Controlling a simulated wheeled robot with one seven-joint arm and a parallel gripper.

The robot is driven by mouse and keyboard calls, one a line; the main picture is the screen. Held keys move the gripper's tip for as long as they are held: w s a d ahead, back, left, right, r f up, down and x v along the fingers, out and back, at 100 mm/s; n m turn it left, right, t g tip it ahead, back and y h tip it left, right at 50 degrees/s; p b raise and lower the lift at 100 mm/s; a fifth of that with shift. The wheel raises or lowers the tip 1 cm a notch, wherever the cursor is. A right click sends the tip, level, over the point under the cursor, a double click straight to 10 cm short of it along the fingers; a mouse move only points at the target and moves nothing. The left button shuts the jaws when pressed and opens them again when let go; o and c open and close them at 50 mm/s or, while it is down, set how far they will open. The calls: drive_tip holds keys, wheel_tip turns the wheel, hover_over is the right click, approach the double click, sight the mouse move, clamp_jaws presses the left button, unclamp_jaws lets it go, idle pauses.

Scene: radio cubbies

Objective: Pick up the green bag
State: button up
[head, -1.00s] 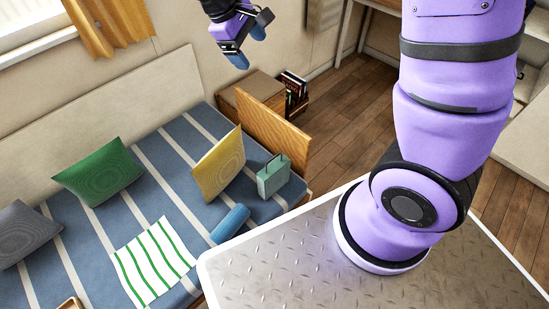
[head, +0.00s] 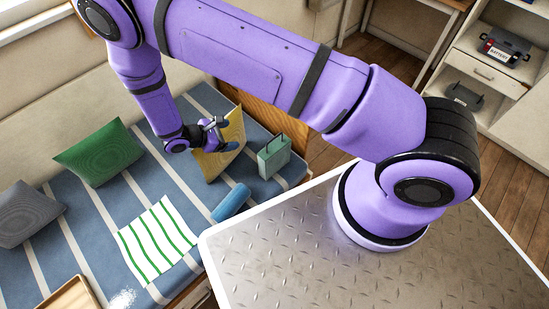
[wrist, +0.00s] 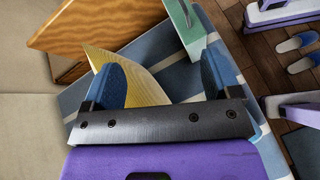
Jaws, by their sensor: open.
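The green bag (head: 273,158) is a small pale green box-like bag with a dark handle. It stands upright on the blue striped bed, right of the yellow cushion. In the wrist view the green bag (wrist: 186,25) shows beyond the fingers, toward the upper right, cut off by the top edge. My gripper (head: 224,134) is open and empty, left of the bag and apart from it, in front of the yellow cushion. In the wrist view my gripper (wrist: 161,78) has its two blue fingers spread, with the yellow cushion seen between them.
The yellow cushion (head: 208,160) leans beside the bag. A blue cylinder (head: 231,203) lies in front of it. The bed's wooden end board (wrist: 95,30) rises beyond. A green cushion (head: 98,152), striped cloth (head: 157,241), grey cushion (head: 24,214) and wooden tray (head: 68,296) lie farther left.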

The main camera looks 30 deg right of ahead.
sight(260, 162)
drive_tip(key=s+d+f+n+t+h, duration=0.1)
drive_tip(key=s+f+n+t, duration=0.15)
drive_tip(key=f, duration=0.45)
drive_tip(key=s+d+f+n+t, duration=0.1)
drive_tip(key=s+f+n, duration=0.15)
drive_tip(key=f, duration=0.55)
drive_tip(key=shift+g, duration=0.25)
drive_tip(key=x, duration=0.6)
drive_tip(key=s+x, duration=0.1)
drive_tip(key=x, duration=0.3)
drive_tip(key=shift+d+f, duration=0.1)
drive_tip(key=shift+d, duration=0.1)
drive_tip(key=c, duration=1.1)
drive_tip(key=shift+c, duration=0.2)
